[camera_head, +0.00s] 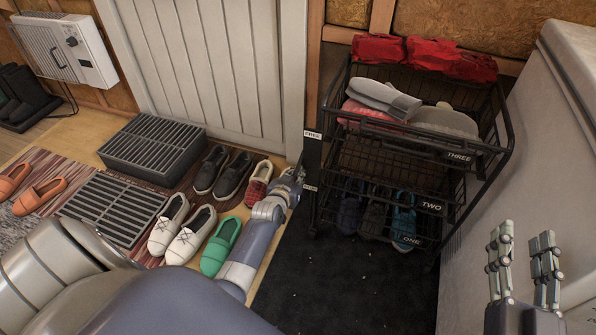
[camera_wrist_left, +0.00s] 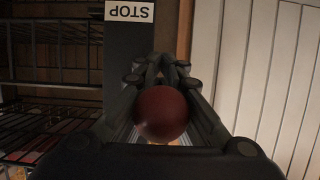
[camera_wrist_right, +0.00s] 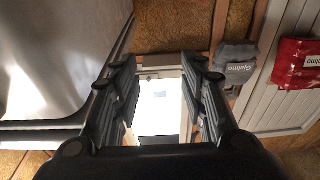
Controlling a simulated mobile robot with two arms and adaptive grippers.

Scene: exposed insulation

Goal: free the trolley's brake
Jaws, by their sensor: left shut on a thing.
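The trolley is a black wire rack (camera_head: 497,150) with tiers labelled ONE, TWO and THREE. A dark upright plate (camera_head: 312,160) on its left side carries a FREE label (camera_head: 313,134) at the top and a smaller label (camera_head: 310,188) below. My left gripper (camera_head: 292,182) is beside the lower label. In the left wrist view its fingers (camera_wrist_left: 160,85) are shut around a dark red ball knob (camera_wrist_left: 161,114), near an upside-down STOP label (camera_wrist_left: 129,11). The knob's stem is hidden. My right gripper (camera_head: 524,248) is open and empty at the right, away from the trolley.
A white cabinet (camera_head: 560,120) is close on the right. The dark mat (camera_head: 350,285) before the trolley is clear.

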